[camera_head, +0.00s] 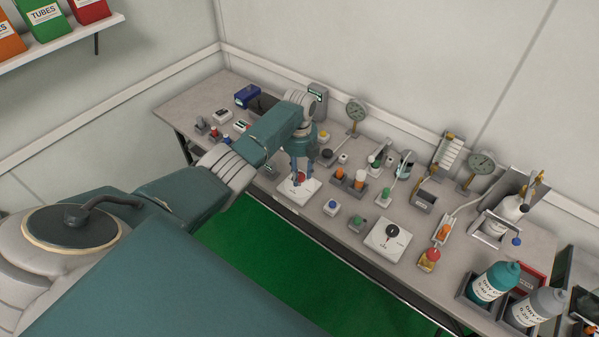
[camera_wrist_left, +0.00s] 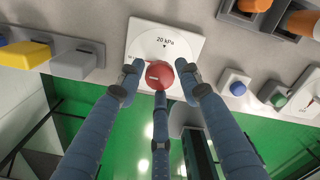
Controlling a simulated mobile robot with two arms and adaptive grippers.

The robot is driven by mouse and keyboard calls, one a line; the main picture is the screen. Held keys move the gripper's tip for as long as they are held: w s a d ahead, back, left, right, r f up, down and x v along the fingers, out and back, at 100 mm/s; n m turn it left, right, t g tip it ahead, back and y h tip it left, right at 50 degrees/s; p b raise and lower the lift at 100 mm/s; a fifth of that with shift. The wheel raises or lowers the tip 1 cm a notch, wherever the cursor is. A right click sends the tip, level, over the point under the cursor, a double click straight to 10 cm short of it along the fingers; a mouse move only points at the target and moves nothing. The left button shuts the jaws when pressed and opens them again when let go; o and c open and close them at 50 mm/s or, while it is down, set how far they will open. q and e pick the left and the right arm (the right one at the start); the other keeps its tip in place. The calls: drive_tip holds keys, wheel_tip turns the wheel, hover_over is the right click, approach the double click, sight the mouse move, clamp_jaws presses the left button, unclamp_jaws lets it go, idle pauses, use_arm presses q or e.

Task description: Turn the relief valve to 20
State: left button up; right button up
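The relief valve is a round red knob on a white square plate (camera_head: 312,186). The plate (camera_wrist_left: 190,48) shows "20 kPa" and a small black triangle above the knob. My left gripper (camera_head: 298,176) is lowered over the knob from above. In the left wrist view its three blue fingers (camera_wrist_left: 160,80) stand around the knob, two at its sides and one below. The side fingers look slightly apart from it; contact of the lower one is unclear. My right gripper is not in view.
A blue button (camera_head: 332,207) and a white plate with a black knob (camera_head: 388,238) are to the right. Grey and yellow blocks (camera_wrist_left: 73,64) lie left of the valve in the wrist view. Gauges (camera_head: 356,110), switches and bottles (camera_head: 494,281) crowd the bench.

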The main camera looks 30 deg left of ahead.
use_arm(q)
drive_tip(key=c, duration=0.6)
drive_tip(key=shift+n, duration=0.4)
